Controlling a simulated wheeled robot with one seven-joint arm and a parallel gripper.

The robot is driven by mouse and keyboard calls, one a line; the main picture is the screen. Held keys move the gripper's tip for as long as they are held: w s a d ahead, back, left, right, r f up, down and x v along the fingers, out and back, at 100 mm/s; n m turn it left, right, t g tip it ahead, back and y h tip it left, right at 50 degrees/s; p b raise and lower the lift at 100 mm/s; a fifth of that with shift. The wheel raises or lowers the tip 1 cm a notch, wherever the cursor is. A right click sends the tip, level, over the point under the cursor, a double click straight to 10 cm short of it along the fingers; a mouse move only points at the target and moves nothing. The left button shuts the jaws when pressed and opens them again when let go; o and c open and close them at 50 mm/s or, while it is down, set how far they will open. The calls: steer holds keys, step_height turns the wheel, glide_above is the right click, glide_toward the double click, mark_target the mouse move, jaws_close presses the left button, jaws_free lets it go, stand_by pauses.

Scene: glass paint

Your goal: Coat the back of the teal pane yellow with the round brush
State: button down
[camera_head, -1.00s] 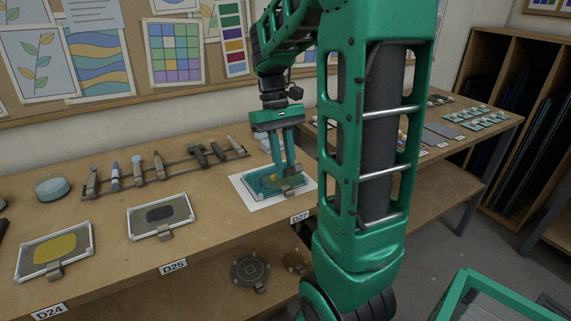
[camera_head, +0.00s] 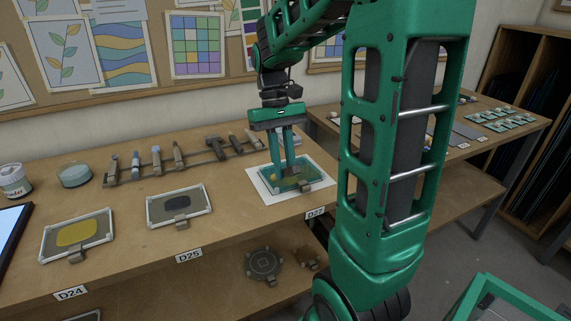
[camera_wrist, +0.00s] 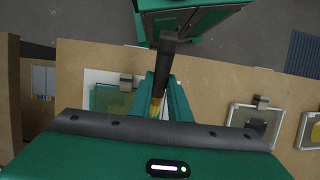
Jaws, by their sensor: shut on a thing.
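The teal pane (camera_head: 313,174) lies on a white sheet (camera_head: 264,194) at the bench position labelled D27. A yellowish patch shows on the pane near my fingers; its extent is hard to tell. My gripper (camera_head: 289,177) points down over the pane, shut on the brush. In the wrist view the brush (camera_wrist: 168,45) shows a dark end and a yellowish part between my fingers (camera_wrist: 165,92). The pane (camera_wrist: 108,97) shows left of the fingers there. Whether the bristles touch the glass cannot be told. A tray with a yellow pool (camera_head: 78,233) sits at D24.
A tray with a dark pool (camera_head: 177,202) sits at D25. A rack (camera_head: 196,160) with several tools stands behind the trays. A round pale-blue container (camera_head: 74,175) and a white jar (camera_head: 14,180) stand at left. Round items (camera_head: 264,263) lie on the lower shelf.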

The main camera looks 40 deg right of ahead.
steer(key=shift+r, duration=0.6)
steer(key=shift+w+d, duration=0.2)
steer(key=shift+w, duration=0.65)
steer(key=shift+w+d, duration=0.25)
steer(key=shift+w, duration=0.65)
steer(key=shift+w+d, duration=0.2)
steer(key=shift+w, duration=0.65)
steer(key=shift+f, duration=0.15)
steer(key=shift+f, duration=0.2)
steer(key=shift+f, duration=0.25)
steer(key=shift+s+d, duration=0.55)
steer(key=shift+d, duration=1.6)
steer(key=shift+s+d, duration=0.6)
steer(key=shift+d, duration=1.6)
steer(key=shift+s+d, duration=0.55)
steer(key=shift+d, duration=1.6)
